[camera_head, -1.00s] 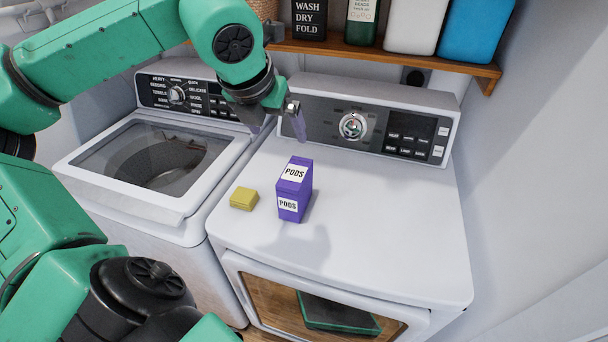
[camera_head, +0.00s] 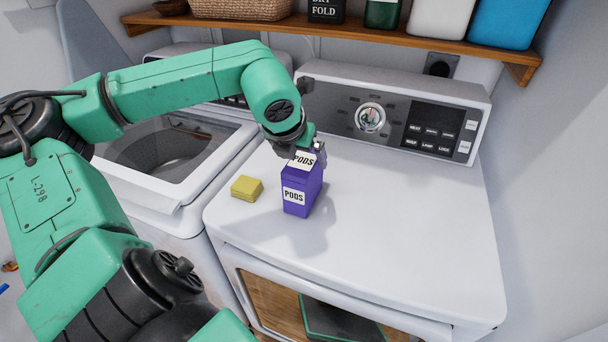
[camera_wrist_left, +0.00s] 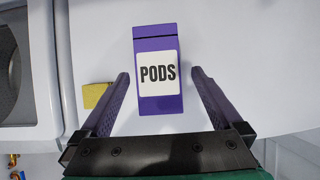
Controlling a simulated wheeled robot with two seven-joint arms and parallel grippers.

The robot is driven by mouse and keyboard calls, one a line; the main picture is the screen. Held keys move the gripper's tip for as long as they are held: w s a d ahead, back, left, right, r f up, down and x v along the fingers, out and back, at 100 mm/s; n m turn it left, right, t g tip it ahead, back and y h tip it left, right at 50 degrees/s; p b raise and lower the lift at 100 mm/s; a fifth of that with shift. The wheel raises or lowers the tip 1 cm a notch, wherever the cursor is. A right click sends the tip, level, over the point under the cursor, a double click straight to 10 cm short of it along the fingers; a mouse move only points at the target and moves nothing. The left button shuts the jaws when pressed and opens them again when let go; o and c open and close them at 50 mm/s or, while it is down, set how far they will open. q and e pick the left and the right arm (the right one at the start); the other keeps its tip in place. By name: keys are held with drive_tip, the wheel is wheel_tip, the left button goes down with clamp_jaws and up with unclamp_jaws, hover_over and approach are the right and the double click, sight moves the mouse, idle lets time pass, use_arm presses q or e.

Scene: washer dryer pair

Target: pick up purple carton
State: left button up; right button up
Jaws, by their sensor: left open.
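The purple carton (camera_head: 301,193), with white PODS labels, stands upright on the white dryer top. It also shows in the left wrist view (camera_wrist_left: 158,104), seen from above. My left gripper (camera_head: 312,155) is at the top of the carton in the head view. In the left wrist view its two fingers (camera_wrist_left: 159,76) are spread on either side of the carton, with a gap on each side. The left gripper is open. Part of the carton's top is hidden behind the gripper in the head view. My right gripper is not in view.
A small yellow block (camera_head: 247,188) lies on the dryer top (camera_head: 400,230) left of the carton. The control panel (camera_head: 395,118) rises behind, under a wooden shelf (camera_head: 400,44). The washer (camera_head: 185,160) is at the left. The dryer top right of the carton is clear.

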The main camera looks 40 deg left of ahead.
sight(304, 159)
use_arm(q)
drive_tip(key=shift+w+a+f, duration=0.1)
drive_tip(key=shift+w+f, duration=0.25)
drive_tip(key=shift+f, duration=0.1)
drive_tip(key=p+x, duration=0.2)
drive_tip(key=x, duration=0.1)
drive_tip(key=shift+a+p, duration=0.1)
drive_tip(key=shift+p, duration=0.3)
drive_tip(key=shift+w+a+f+p, duration=0.1)
drive_tip(key=shift+w+f+p, duration=0.15)
drive_tip(key=shift+w+p, duration=0.05)
drive_tip(key=shift+w+a+f, duration=0.1)
drive_tip(key=shift+w+f, duration=0.1)
drive_tip(key=shift+f, duration=0.2)
drive_tip(key=shift+w+f+p, duration=0.1)
drive_tip(key=shift+f+p, duration=0.2)
drive_tip(key=shift+f, duration=0.1)
drive_tip(key=shift+f+b, duration=0.25)
drive_tip(key=shift+b, duration=0.5)
drive_tip(key=shift+c, duration=0.3)
clamp_jaws()
